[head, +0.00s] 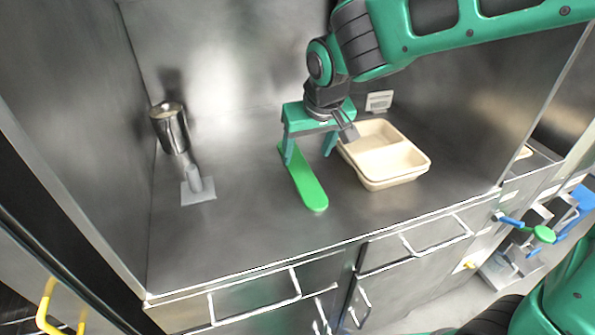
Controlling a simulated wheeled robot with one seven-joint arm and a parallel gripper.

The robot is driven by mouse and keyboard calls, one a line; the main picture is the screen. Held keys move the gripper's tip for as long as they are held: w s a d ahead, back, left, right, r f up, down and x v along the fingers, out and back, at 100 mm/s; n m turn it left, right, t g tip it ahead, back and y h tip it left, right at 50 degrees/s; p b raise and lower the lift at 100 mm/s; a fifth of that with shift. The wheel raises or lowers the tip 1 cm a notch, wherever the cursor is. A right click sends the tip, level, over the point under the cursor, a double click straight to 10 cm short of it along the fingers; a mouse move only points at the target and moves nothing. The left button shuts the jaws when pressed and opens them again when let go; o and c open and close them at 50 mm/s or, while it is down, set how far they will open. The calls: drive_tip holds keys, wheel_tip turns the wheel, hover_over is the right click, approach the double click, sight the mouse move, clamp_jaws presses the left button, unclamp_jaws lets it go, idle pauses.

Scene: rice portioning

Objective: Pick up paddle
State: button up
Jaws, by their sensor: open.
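The paddle (309,189) is flat, long and bright green. It lies on the metal counter in the middle of the head view, with its rounded end toward the front edge. My gripper (308,160) is green and points down over the paddle's far part. Its two fingers are spread wide, one at the paddle's left edge and one to its right by the tray. The jaws are open. I cannot tell whether a finger touches the paddle. The far end of the paddle is partly hidden by my gripper.
A beige two-compartment tray (366,181) stands close right of my gripper. A small white card (379,100) is behind it. The counter (240,235) is bare in front and left of the paddle.

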sight(301, 170)
drive_tip(key=shift+s+a+x, duration=0.1)
drive_tip(key=shift+s+x, duration=0.05)
drive_tip(key=shift+x, duration=1.35)
drive_tip(key=shift+s+a+x, duration=0.1)
drive_tip(key=shift+a+x, duration=0.05)
drive_tip(key=shift+x, duration=1.35)
drive_tip(key=c, duration=1.2)
